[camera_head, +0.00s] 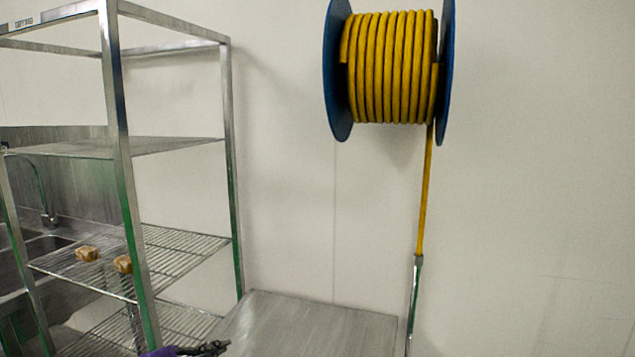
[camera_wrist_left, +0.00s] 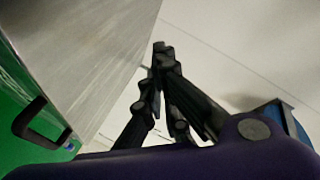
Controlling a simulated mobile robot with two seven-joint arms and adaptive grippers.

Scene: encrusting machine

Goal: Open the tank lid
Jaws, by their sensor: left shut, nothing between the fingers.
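A flat brushed-steel surface (camera_head: 310,325), which looks like the tank lid, lies level at the bottom middle of the head view; its near part is cut off. In the left wrist view a steel panel (camera_wrist_left: 85,45) fills the upper left, beside a green face (camera_wrist_left: 25,85) with a black handle (camera_wrist_left: 40,125). My left gripper (camera_head: 222,347) shows at the bottom edge of the head view, at the left side of the steel surface. In the left wrist view its dark fingers (camera_wrist_left: 160,48) meet at the tips, empty, apart from the handle. My right gripper is not in view.
A steel rack (camera_head: 120,150) stands at left, with two small brown items (camera_head: 88,254) on a wire shelf and a sink (camera_head: 45,245) behind it. A yellow hose reel (camera_head: 390,65) hangs on the wall, its hose dropping right of the steel surface.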

